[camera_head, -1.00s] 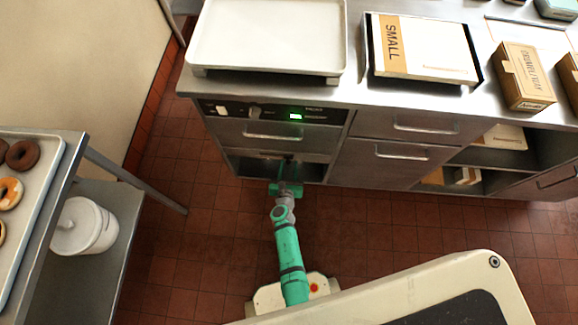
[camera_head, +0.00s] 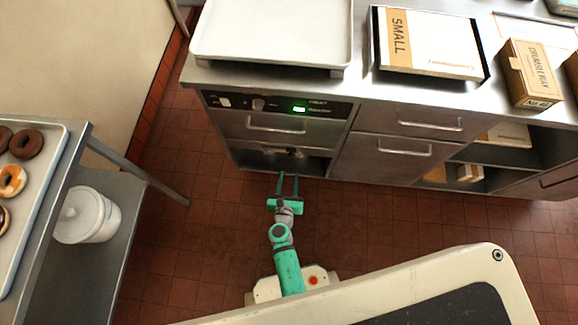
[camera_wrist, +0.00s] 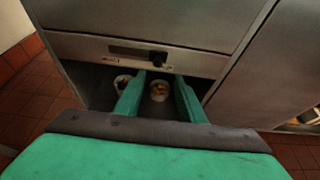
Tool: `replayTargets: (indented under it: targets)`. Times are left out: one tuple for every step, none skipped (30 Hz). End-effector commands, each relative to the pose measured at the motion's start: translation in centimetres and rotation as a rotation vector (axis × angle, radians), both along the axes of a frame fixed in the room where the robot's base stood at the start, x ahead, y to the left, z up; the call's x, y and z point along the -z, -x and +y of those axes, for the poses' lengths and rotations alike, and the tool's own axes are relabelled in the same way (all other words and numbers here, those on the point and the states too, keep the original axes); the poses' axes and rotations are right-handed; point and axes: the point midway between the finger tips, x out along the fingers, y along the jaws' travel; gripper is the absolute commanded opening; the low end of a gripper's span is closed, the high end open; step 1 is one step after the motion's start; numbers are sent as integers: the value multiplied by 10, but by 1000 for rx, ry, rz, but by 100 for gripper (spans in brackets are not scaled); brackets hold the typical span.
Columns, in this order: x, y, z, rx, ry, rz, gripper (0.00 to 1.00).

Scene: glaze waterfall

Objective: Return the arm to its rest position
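My gripper (camera_head: 288,182) is open and empty, its two green fingers apart and pointing at the counter front. In the head view it is over the tiled floor, just short of the open lower compartment (camera_head: 257,160). The wrist view shows the same fingers (camera_wrist: 159,88) in front of that compartment. My arm reaches forward from my base and is partly folded.
The steel counter (camera_head: 365,97) with drawers and a lit green panel is ahead. A white tray (camera_head: 270,35) and a box marked SMALL (camera_head: 430,42) lie on it. A doughnut tray (camera_head: 40,185) and white bucket (camera_head: 88,216) are at left. Floor around my arm is clear.

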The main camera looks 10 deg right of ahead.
Motion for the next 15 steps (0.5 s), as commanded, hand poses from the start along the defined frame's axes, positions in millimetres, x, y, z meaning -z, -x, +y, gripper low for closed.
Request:
replayTargets:
  targets:
    - [0, 0, 0, 0, 0, 0, 36]
    - [0, 0, 0, 0, 0, 0, 36]
    - [0, 0, 0, 0, 0, 0, 36]
    - [0, 0, 0, 0, 0, 0, 36]
    - [0, 0, 0, 0, 0, 0, 36]
    - [0, 0, 0, 0, 0, 0, 36]
    - [0, 0, 0, 0, 0, 0, 36]
    - [0, 0, 0, 0, 0, 0, 36]
    - [0, 0, 0, 0, 0, 0, 36]
    - [0, 0, 0, 0, 0, 0, 36]
    - [0, 0, 0, 0, 0, 0, 36]
    - [0, 0, 0, 0, 0, 0, 36]
    - [0, 0, 0, 0, -1, 0, 36]
    - [0, 1, 0, 2, -6, -1, 36]
    - [0, 3, 0, 6, -20, -3, 36]
